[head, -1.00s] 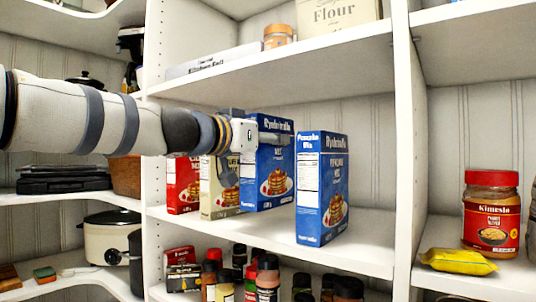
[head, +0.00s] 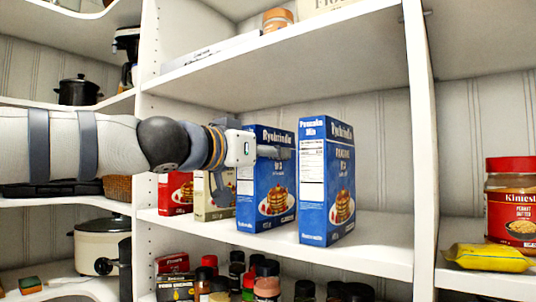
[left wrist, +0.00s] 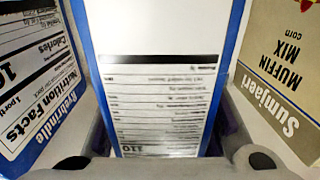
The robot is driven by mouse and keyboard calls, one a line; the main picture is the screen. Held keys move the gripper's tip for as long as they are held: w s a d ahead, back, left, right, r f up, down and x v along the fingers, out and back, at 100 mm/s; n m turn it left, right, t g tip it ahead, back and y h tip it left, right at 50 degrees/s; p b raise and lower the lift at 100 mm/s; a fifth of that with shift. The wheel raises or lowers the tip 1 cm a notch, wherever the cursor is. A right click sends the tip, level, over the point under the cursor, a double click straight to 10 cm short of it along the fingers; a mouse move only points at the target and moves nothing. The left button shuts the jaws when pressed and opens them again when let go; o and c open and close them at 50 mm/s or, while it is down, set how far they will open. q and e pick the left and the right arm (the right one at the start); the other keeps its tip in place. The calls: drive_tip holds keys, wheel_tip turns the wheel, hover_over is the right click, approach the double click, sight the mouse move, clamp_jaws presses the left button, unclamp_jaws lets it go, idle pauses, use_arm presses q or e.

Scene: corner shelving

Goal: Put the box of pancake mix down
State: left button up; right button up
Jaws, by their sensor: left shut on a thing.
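My left gripper (head: 262,152) comes in from the left at the middle shelf and is shut on a blue pancake mix box (head: 266,192). The held box is upright, with its base at or just above the shelf near the front edge; I cannot tell if it touches. In the left wrist view the held box's label side (left wrist: 160,95) fills the middle between the fingers. A second blue pancake mix box (head: 327,180) stands upright just to the right, apart from the held one. My right gripper is not in view.
A cream muffin mix box (head: 214,200) and a red box (head: 175,194) stand to the left on the middle shelf (head: 375,245). That shelf is clear right of the second blue box. Several jars (head: 266,282) stand below. A peanut butter jar (head: 511,205) and yellow packet (head: 488,258) are at right.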

use_arm(q)
drive_tip(key=o, duration=0.9)
drive_tip(key=shift+o, duration=0.2)
drive_tip(key=v, duration=1.2)
drive_tip(key=shift+r, duration=0.15)
